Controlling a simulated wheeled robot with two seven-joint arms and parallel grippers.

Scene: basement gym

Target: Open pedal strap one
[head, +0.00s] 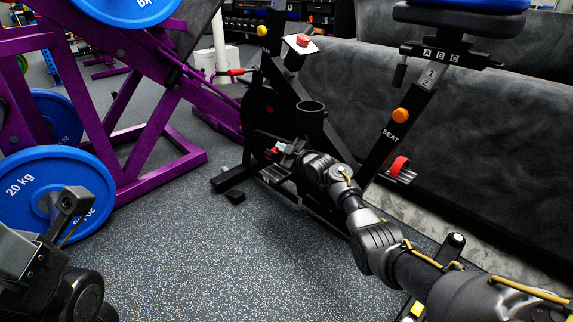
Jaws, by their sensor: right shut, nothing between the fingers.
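The exercise bike (300,110) stands right of centre, with a cup-like holder on its frame. A dark ribbed pedal (272,174) shows low on the frame, with a small red patch near it that may be its strap. My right arm reaches in from the lower right. My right gripper (284,151) is shut and empty beside the frame just above this pedal. Whether it touches the strap I cannot tell. A grey ribbed part with a red band (398,167), perhaps the other pedal, shows below the seat post. My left gripper (66,204) is at the lower left, its fingers unclear.
A purple weight machine (150,150) with blue plates (50,185) stands on the left. A dark padded wall (480,150) runs behind the bike on the right. The bike's seat (460,18) is at the upper right. The speckled floor (220,260) in front is clear.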

